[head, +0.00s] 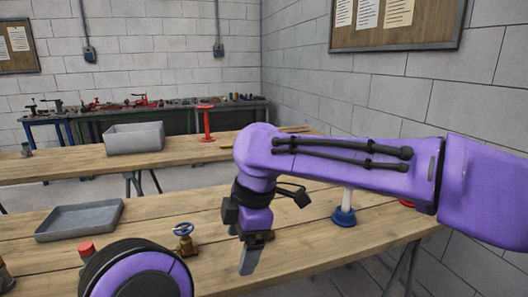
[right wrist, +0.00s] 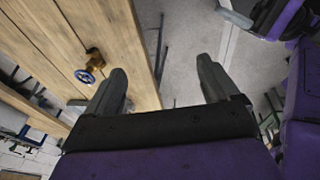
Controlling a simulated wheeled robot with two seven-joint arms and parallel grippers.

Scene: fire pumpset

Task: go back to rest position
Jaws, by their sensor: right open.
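My right arm reaches in from the right of the head view, and its gripper (head: 250,260) points down at the near wooden table (head: 330,238). In the right wrist view the right gripper (right wrist: 162,84) has its two dark fingers wide apart with nothing between them. A brass valve with a blue handwheel (head: 184,238) stands on the table to the left of this gripper. The valve also shows in the right wrist view (right wrist: 92,66), apart from the fingers. My left gripper is not seen; a purple round part of my own body shows at the bottom left.
A grey tray (head: 80,219) and a red-topped part (head: 86,249) are at the table's left. A white post with a blue base (head: 343,214) stands behind my right arm. The back table holds a grey bin (head: 134,139) and a red stand (head: 206,124). A block wall is at right.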

